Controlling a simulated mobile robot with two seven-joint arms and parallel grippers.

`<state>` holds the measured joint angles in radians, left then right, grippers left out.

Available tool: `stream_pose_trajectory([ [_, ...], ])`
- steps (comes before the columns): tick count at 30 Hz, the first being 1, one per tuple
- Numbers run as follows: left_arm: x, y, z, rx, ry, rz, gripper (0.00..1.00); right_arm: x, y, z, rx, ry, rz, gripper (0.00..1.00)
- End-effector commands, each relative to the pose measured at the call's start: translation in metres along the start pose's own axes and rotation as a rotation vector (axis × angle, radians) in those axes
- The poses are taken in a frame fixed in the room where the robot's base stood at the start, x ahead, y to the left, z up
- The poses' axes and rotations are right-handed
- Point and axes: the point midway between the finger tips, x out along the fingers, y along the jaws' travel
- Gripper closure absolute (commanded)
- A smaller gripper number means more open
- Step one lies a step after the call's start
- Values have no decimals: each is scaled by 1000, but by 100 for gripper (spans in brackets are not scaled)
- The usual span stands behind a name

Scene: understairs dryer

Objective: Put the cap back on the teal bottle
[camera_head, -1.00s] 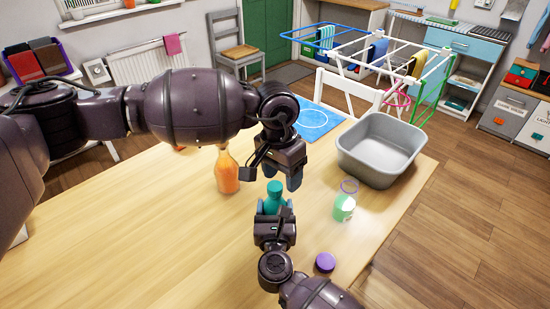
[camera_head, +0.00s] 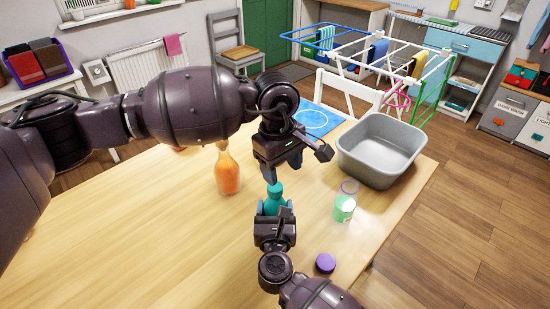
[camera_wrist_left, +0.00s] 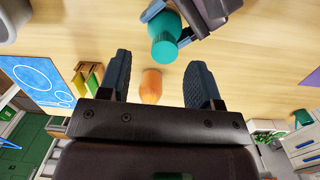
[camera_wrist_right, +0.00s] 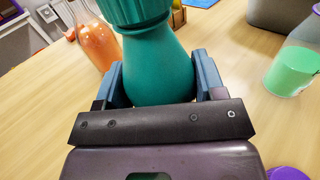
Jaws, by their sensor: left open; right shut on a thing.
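The teal bottle (camera_head: 273,203) stands upright on the wooden table. My right gripper (camera_head: 274,212) is shut around its body from the near side. In the right wrist view a ribbed teal cap (camera_wrist_right: 133,14) sits at the top of the bottle (camera_wrist_right: 155,65); its upper part is cut off. In the left wrist view the bottle's round top (camera_wrist_left: 164,50) looks closed by a teal disc. I cannot tell whether the cap is tight. My left gripper (camera_head: 282,169) is open and empty, pointing down just above the bottle top and apart from it.
An orange bottle (camera_head: 228,177) stands left of the teal bottle. A clear container with green contents (camera_head: 344,208) stands right. A purple cap (camera_head: 325,263) lies near the right edge. A grey basin (camera_head: 372,165) stands at the back right.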

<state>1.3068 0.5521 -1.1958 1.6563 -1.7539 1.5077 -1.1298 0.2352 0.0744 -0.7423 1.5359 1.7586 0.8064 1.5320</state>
Motion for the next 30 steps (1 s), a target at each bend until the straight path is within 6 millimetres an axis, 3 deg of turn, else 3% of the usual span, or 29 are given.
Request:
stream_pose_trajectory([
  [30, -16, -3, -10, -1461, 68, 26, 42, 0, 0, 0, 0, 0, 0, 100],
])
